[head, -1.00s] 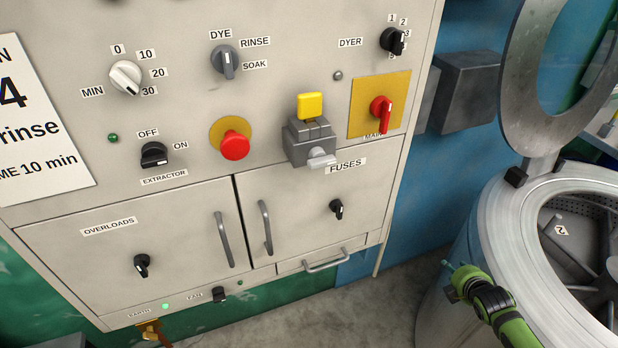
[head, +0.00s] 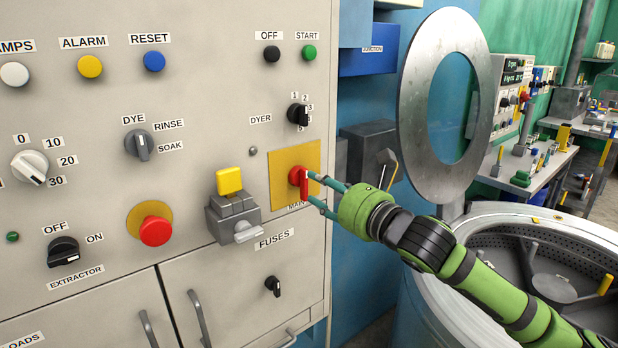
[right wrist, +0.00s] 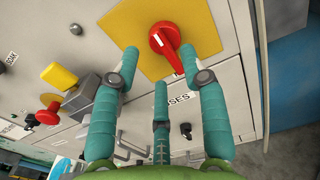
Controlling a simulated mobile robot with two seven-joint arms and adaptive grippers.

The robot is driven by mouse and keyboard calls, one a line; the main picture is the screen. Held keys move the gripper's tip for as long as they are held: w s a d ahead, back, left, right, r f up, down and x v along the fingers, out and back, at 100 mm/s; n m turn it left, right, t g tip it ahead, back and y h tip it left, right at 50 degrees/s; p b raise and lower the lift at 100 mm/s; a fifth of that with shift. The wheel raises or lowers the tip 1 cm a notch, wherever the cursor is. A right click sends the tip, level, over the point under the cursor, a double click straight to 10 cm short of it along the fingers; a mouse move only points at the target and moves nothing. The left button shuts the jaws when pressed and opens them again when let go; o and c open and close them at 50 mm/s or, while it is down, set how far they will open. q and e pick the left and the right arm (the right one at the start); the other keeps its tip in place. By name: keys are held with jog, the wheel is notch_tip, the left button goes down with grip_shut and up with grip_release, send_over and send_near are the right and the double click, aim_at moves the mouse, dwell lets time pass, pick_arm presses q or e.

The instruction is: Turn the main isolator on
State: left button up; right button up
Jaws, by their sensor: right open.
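The main isolator is a red rotary handle (head: 299,178) on a yellow plate (head: 281,166), on the right side of the grey panel, above a partly hidden "MAIN" label. In the right wrist view the red handle (right wrist: 166,44) has its pointer slanting down and right. My right gripper (head: 318,190) is at the handle from the right, its teal fingers open. In the right wrist view the open fingers (right wrist: 165,80) spread to both sides of the handle, with a third finger below. I cannot tell whether any finger touches it. My left gripper is out of view.
Left of the isolator are a grey fuse block (head: 233,215) with a yellow top and a red mushroom button (head: 156,231). The dyer selector (head: 298,115) sits just above. A round drum lid (head: 445,90) stands open behind my right arm, over the drum (head: 550,225).

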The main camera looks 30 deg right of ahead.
aim_at(305, 178)
jog(key=w, duration=0.1)
jog(key=w+p, duration=0.1)
jog(key=w, duration=0.1)
jog(key=shift+w+a+r, duration=0.1)
jog(key=shift+a+r, duration=0.05)
jog(key=shift+r, duration=0.05)
jog(key=shift+w+f+p, duration=0.1)
jog(key=shift+w+p, duration=0.35)
jog(key=shift+w, duration=0.1)
jog(key=shift+w+a+f, duration=0.1)
jog(key=shift+w, duration=0.1)
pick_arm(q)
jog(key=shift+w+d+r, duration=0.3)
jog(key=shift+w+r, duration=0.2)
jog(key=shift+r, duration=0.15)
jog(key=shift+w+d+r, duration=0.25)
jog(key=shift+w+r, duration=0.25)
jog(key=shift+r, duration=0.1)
pick_arm(e)
jog(key=shift+s, duration=0.1)
grip_shut()
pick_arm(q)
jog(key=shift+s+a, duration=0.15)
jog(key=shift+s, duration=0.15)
